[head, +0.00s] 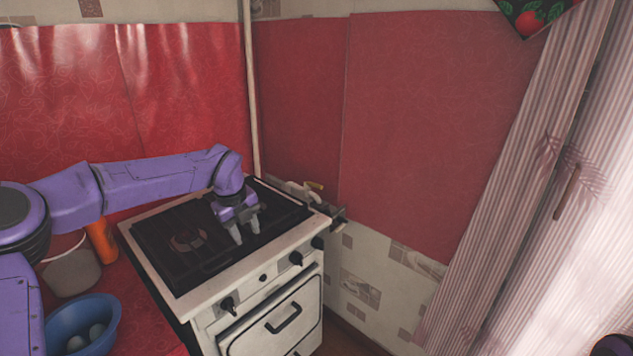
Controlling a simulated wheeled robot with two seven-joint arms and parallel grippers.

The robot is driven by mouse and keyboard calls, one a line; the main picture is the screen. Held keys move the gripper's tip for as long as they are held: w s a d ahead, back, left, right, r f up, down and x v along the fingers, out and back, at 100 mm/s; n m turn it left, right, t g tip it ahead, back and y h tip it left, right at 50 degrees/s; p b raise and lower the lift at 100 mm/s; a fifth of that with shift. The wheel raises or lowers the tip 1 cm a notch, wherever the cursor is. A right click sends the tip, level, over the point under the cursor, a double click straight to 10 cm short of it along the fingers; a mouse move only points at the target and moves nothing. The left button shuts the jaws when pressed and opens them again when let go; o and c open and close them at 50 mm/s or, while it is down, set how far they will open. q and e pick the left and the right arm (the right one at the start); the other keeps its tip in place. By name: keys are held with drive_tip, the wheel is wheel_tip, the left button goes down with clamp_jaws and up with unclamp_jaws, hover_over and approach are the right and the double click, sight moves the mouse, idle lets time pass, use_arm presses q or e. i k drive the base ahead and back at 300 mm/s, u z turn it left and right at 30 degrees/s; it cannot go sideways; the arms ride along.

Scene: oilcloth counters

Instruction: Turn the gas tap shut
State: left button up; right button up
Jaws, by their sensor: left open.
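My left gripper (246,233) is open and empty, pointing down over the right part of the black stove top. It is apart from the tap, to its left and nearer to me. My right gripper is out of view.
The white stove (220,300) has dark knobs on its front. A pale pipe (251,90) runs up the red wall behind it. A blue bowl (112,322) and a grey bucket (72,268) stand at the left. A striped curtain (520,200) hangs at the right.

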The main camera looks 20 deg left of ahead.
sight(306, 184)
drive_tip(key=i, duration=1.5)
